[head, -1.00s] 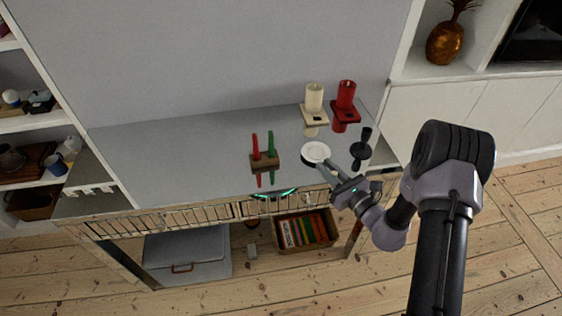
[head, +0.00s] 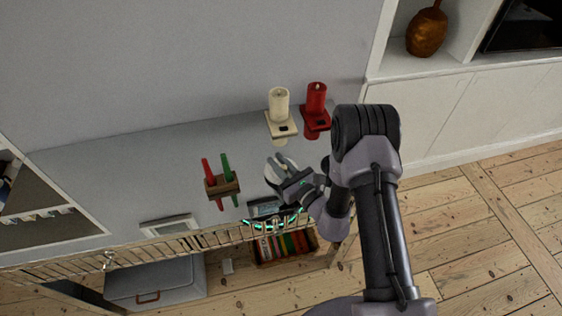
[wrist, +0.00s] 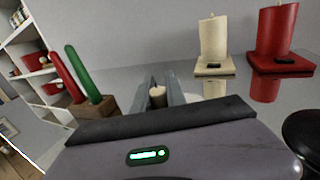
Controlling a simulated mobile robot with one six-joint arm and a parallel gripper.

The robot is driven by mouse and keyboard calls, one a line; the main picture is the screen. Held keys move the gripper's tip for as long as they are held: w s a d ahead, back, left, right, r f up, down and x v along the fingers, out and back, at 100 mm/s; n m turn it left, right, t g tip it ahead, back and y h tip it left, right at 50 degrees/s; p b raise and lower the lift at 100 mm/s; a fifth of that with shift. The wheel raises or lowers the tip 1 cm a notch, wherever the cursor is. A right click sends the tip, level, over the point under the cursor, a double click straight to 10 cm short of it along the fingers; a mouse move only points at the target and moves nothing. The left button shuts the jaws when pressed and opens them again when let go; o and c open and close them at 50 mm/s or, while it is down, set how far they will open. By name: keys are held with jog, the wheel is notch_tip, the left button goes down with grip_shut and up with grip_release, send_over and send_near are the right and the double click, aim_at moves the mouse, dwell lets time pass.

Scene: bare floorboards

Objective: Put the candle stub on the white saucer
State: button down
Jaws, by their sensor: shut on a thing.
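The short cream candle stub (wrist: 158,97) stands roughly upright between the two grey fingers of my gripper (wrist: 162,92) in the wrist view. My gripper is shut on it. In the head view my gripper (head: 281,164) is over the tabletop beside the white saucer (head: 271,176), and it hides part of the saucer and the stub. In the wrist view a small pale patch, probably the saucer (wrist: 191,98), shows behind the right finger. I cannot tell whether the stub touches the saucer.
A cream candle (head: 279,105) and a red candle (head: 316,99) stand on square holders at the back. A wooden block (head: 222,185) with red and green tapers is left of my gripper. A black round thing (wrist: 305,128) is close at the wrist view's right edge.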

jog(key=shift+a+f, duration=0.1)
jog(key=shift+a, duration=0.05)
jog(key=shift+f, duration=0.15)
jog(key=c, duration=1.4)
grip_release()
jog(key=shift+o, duration=0.2)
